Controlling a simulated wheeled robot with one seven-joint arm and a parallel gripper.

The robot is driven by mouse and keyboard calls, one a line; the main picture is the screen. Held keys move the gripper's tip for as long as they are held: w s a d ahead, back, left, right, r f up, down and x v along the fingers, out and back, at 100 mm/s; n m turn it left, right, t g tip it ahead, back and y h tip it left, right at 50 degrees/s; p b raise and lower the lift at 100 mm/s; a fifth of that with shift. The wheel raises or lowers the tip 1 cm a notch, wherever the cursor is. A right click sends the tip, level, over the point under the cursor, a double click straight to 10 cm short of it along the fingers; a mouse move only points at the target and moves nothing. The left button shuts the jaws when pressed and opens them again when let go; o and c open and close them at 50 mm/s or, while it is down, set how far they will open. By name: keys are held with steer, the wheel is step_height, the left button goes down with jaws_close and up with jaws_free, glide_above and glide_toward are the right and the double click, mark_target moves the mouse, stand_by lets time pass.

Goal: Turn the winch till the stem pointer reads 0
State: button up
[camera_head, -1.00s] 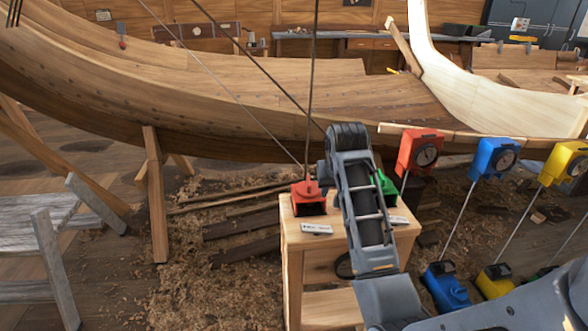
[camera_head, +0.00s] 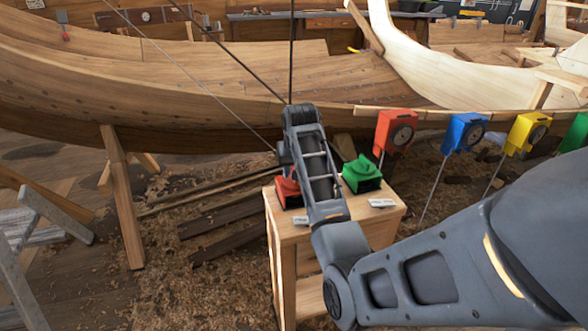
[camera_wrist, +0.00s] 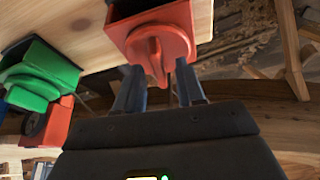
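A red winch (camera_head: 287,192) and a green winch (camera_head: 362,174) sit on a wooden stand (camera_head: 300,228). My arm partly covers the red winch in the head view. In the wrist view the red winch (camera_wrist: 150,35) is straight ahead, and the end of its raised handle shows between my fingertips. My gripper (camera_wrist: 158,75) is open; whether it touches the handle I cannot tell. The green winch (camera_wrist: 35,80) is at the left there.
The planked hull (camera_head: 200,85) runs behind the stand, with a pale stem (camera_head: 400,45) at right. Lines rise from near the red winch. A wooden prop (camera_head: 122,200) and trestle stand at left. Shavings and planks lie on the floor.

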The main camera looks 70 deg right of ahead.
steer(key=shift+f, duration=0.15)
steer(key=shift+c, duration=0.3)
jaws_close()
stand_by(0.3)
steer(key=m+g+p, duration=0.1)
steer(key=m+p, duration=0.1)
steer(key=m, duration=0.1)
steer(key=shift+w+h, duration=0.15)
steer(key=shift+h, duration=0.15)
steer(key=m+g, duration=0.1)
steer(key=m, duration=0.2)
steer(key=m+g, duration=0.1)
steer(key=m, duration=0.2)
steer(key=shift+w+g, duration=0.15)
steer(key=shift+g, duration=0.15)
